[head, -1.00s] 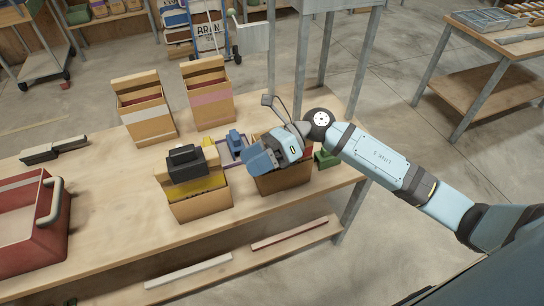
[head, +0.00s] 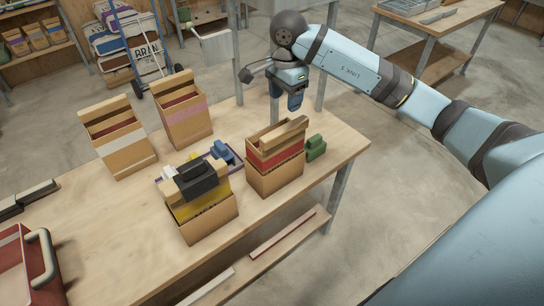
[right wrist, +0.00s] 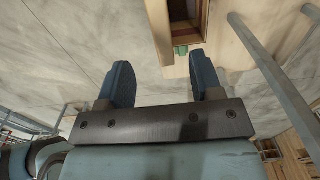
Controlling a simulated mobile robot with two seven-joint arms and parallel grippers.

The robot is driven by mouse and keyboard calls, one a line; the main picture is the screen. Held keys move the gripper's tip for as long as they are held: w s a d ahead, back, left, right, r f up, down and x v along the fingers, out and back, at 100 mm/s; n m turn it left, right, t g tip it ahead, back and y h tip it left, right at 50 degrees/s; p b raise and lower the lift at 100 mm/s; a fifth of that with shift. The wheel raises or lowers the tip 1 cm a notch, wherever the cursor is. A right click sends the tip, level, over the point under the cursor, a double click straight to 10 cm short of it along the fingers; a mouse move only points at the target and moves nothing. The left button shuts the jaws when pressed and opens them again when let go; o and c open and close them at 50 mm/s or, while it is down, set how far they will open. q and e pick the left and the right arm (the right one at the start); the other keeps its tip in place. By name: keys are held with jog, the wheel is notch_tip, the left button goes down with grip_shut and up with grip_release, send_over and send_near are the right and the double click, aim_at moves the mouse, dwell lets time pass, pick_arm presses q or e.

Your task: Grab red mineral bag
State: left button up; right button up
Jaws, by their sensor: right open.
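The bag with a red band (head: 275,157) stands upright on the wooden table (head: 135,232), near its right edge. It is a tan, open-topped bag with a tan strip across its top. My right gripper (head: 293,104) is above and behind this bag, apart from it, with blue fingers pointing down. In the right wrist view the fingers (right wrist: 163,78) are spread with nothing between them. A tan-edged, dark opening, seemingly this bag (right wrist: 183,22), shows at the top of that view, beyond the fingertips. My left gripper is not in view.
A yellow-banded bag (head: 204,214) with a black object (head: 196,180) on top stands left of it. A green block (head: 315,148) is close on its right, a blue object (head: 223,153) behind. Two more bags (head: 182,112) stand at the back. A red case (head: 30,268) is front left.

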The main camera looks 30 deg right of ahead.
aim_at(285, 135)
jog(key=f+p, duration=0.1)
jog(key=f, duration=0.7)
jog(key=shift+d, duration=0.2)
notch_tip(285, 135, down, 5)
jog(key=shift+f+p, duration=0.2)
jog(key=shift+p, duration=1)
jog(key=shift+f, duration=0.2)
grip_shut()
jog(key=shift+w+r, duration=0.1)
